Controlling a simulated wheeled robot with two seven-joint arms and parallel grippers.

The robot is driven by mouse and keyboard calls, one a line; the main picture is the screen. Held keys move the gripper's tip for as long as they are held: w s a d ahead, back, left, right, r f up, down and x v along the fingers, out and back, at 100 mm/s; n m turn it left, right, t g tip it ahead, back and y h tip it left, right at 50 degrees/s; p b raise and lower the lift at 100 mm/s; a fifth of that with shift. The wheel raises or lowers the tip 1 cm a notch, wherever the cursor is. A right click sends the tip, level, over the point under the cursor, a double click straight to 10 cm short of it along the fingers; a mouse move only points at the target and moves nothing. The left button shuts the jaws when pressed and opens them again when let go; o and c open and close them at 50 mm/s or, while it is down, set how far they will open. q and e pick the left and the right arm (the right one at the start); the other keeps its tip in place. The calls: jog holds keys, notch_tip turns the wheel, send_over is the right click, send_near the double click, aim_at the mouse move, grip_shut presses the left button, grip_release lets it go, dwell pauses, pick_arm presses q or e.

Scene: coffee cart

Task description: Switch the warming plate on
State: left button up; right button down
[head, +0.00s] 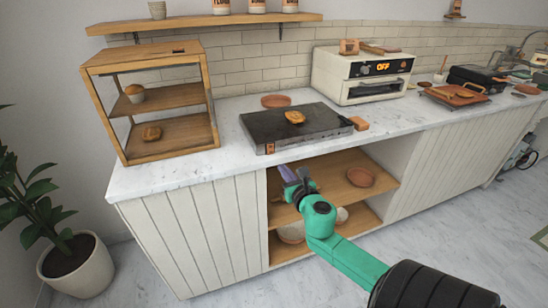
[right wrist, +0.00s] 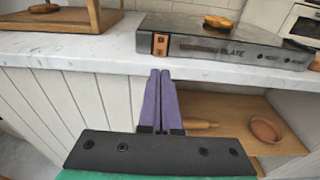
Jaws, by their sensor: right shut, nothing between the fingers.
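The warming plate (head: 275,131) is a dark flat slab on the white counter, with a toasted piece of bread (head: 295,117) on top. It also shows in the right wrist view (right wrist: 225,47), with "WARMING PLATE" lettering on its front face. A small orange switch (right wrist: 160,44) sits at the left end of that front; it shows in the head view too (head: 269,148). Whether it is on or off I cannot tell. My right gripper (head: 287,175), with purple fingers (right wrist: 161,76), is shut and empty, in front of the counter and below the switch, apart from it. My left gripper is not in view.
A wooden display case (head: 150,145) with baked goods stands left of the plate. A white oven (head: 360,75) reading "OFF" stands behind to the right. A wooden block (head: 359,123) lies beside the plate's right end. Open shelves (head: 335,165) with bowls are under the counter.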

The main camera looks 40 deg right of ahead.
aim_at(271, 153)
jog(key=x, duration=0.8)
jog(key=shift+w+d+f, duration=0.1)
jog(key=shift+w+d, duration=0.1)
jog(key=shift+w, duration=0.15)
jog(key=f+b, duration=0.1)
jog(key=b, duration=0.2)
jog(key=shift+w, duration=0.15)
jog(key=shift+r+p, duration=0.5)
jog(key=v, duration=1.4)
jog(key=shift+s+f, duration=0.35)
jog(key=shift+a, duration=0.1)
